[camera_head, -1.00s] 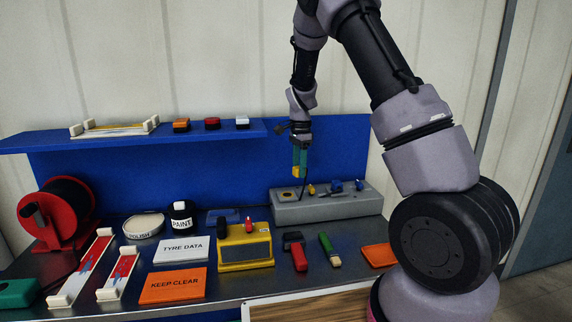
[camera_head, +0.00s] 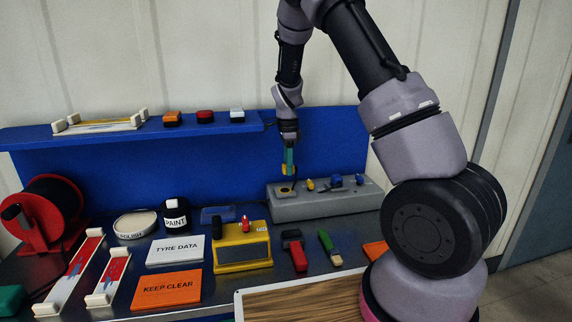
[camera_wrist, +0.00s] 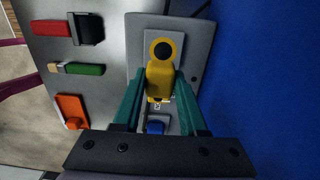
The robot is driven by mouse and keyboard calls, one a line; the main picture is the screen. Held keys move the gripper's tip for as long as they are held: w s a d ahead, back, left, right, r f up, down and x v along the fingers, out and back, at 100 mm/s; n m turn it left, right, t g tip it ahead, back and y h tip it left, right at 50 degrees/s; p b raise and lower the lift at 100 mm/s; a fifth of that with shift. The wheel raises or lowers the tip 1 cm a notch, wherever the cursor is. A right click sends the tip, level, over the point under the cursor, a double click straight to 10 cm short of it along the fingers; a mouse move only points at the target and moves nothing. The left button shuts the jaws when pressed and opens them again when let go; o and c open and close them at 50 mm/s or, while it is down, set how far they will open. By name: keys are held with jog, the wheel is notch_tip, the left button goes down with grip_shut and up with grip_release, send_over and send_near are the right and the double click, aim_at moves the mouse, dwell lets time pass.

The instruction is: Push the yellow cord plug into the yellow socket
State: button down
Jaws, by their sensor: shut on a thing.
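My gripper (camera_head: 289,162) has teal fingers and points down above the left end of a grey block (camera_head: 320,205). It is shut on the yellow plug (camera_wrist: 160,78), which shows between the fingers in the wrist view and as a small yellow piece in the head view (camera_head: 284,169). The yellow socket (camera_wrist: 163,48), a ring with a dark hole, lies just beyond the plug in the wrist view. In the head view the socket (camera_head: 287,190) is a small patch below the fingertips. The plug appears apart from the socket; its lower end is hidden.
A small yellow piece (camera_head: 310,184) and blue pieces (camera_head: 336,181) stand on the block to the right of the socket. A blue panel (camera_wrist: 265,90) rises close behind. A red-handled tool (camera_head: 294,250), a green brush (camera_head: 328,247) and a yellow meter (camera_head: 243,248) lie in front.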

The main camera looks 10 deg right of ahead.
aim_at(285, 190)
jog(key=shift+w+a+f, duration=0.1)
jog(key=shift+a+f, duration=0.15)
jog(key=shift+f, duration=0.35)
jog(key=shift+w+a+f, duration=0.1)
jog(key=shift+a+f, duration=0.15)
jog(key=shift+f, duration=0.3)
jog(key=shift+w+a+f, duration=0.1)
jog(key=shift+a+f, duration=0.15)
jog(key=shift+f, duration=0.35)
jog(key=shift+s+d+f, duration=0.1)
jog(key=shift+d+f, duration=0.1)
jog(key=shift+f, duration=0.7)
jog(key=shift+f, duration=0.6)
jog(key=shift+c, duration=1.8)
grip_release()
jog(key=shift+r, duration=0.1)
